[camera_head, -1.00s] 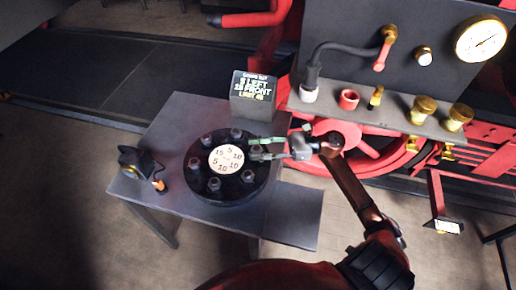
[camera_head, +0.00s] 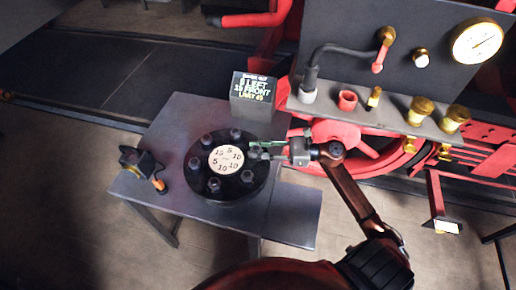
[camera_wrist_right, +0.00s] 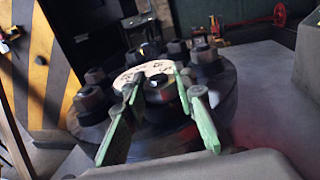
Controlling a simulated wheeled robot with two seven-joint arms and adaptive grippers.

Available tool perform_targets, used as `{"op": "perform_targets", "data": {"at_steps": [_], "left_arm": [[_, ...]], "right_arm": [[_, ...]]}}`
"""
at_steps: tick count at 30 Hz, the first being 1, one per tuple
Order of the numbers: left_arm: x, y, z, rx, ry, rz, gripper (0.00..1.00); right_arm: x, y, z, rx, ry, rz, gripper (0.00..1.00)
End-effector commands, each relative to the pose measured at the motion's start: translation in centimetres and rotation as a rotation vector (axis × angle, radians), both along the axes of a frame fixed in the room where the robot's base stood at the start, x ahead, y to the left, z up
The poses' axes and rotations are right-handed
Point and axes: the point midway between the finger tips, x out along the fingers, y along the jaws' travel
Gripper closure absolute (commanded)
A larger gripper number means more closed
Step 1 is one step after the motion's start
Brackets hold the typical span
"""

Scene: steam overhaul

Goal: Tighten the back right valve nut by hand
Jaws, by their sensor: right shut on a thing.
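The valve is a black round flange (camera_head: 226,190) on a grey table, with a pale numbered disc (camera_head: 226,159) at its centre and a ring of dark nuts. My right gripper (camera_head: 257,151) reaches in from the right, its green fingers at the back right nut (camera_head: 253,153). In the right wrist view the fingers (camera_wrist_right: 160,92) stand on both sides of that nut (camera_wrist_right: 160,89) and are shut on it. The fingers partly hide the nut in the head view. My left gripper is not in view.
A small black device with an orange part (camera_head: 140,163) sits at the left. A panel with a gauge (camera_head: 479,41) and brass knobs rises at the back right. The table's front right is bare.

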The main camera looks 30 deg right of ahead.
Motion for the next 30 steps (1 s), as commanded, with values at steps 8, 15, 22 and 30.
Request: {"op": "perform_targets", "data": {"at_steps": [8, 15, 22, 30], "left_arm": [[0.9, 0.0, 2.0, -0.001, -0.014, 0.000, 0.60], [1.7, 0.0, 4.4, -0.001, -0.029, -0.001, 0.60], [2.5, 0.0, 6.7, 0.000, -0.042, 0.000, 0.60], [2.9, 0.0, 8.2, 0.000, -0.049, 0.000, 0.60]], "right_arm": [[-0.3, 0.1, 0.4, 0.001, -0.001, -0.241, 0.99], [-0.3, 0.2, 0.6, 0.003, 0.000, -0.449, 0.99], [-0.2, 0.2, 0.6, 0.003, -0.001, -0.607, 0.99], [-0.2, 0.3, 0.3, 0.001, -0.001, -0.712, 0.99]]}}
